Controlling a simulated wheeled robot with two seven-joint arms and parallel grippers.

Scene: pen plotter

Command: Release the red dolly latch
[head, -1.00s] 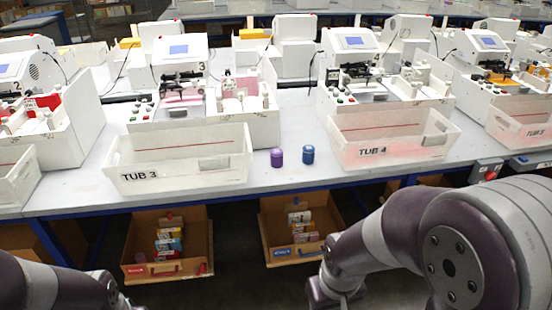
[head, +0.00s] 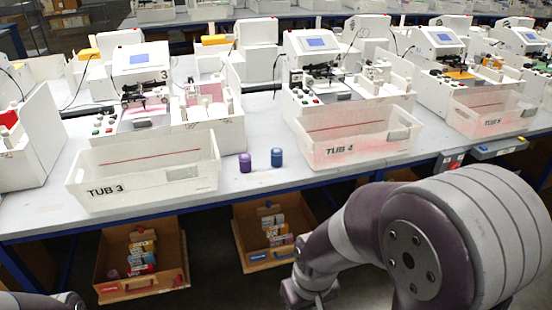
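Two brown open-topped boxes stand low under the table's front edge. The left box (head: 183,240) has a red mark (head: 110,290) at the left of its front panel and a small red piece (head: 178,281) at the right end. The right box (head: 243,238) has a blue mark (head: 258,257) on its front. I cannot tell which red part is the dolly latch; no dolly is clearly made out. My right arm bends down beside the right box, and its gripper is out of view. Only a piece of my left arm shows at the bottom left corner; its gripper is out of view.
The white table (head: 262,181) carries TUB 3 (head: 150,182), TUB 4 (head: 350,150), a purple jar (head: 245,163), a blue jar (head: 277,157) and several plotter machines. Bottles lie in both boxes. A control box with a red button (head: 452,161) hangs at the table edge on the right.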

